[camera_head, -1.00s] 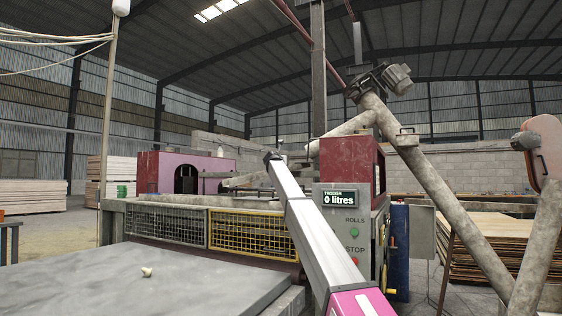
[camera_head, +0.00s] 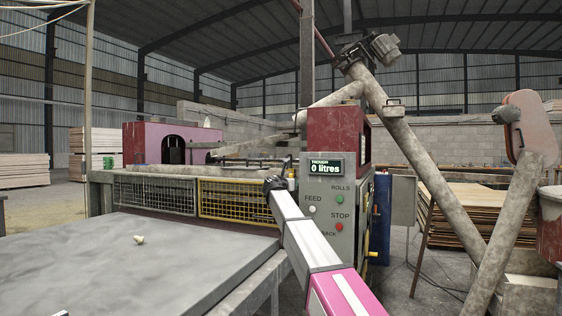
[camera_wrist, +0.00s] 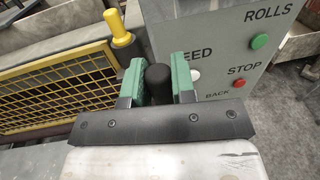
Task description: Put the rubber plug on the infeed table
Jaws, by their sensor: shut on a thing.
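My gripper (camera_wrist: 158,85) is shut on a black, round-topped rubber plug (camera_wrist: 157,76), held between its green finger pads in the wrist view. In the head view my arm reaches forward to the machine's control panel, and the plug cannot be made out clearly there. The infeed table (camera_head: 190,262) is the wide grey flat surface at the lower left of the head view. My gripper is beyond the table's right far corner, in front of the yellow mesh guard and the panel, not over the middle of the table.
A small pale object (camera_head: 139,239) lies on the table, and the rest of the visible top is mostly bare. The control panel (camera_head: 328,212) has FEED, ROLLS and STOP buttons. A yellow mesh guard (camera_head: 232,200) runs along the table's far edge.

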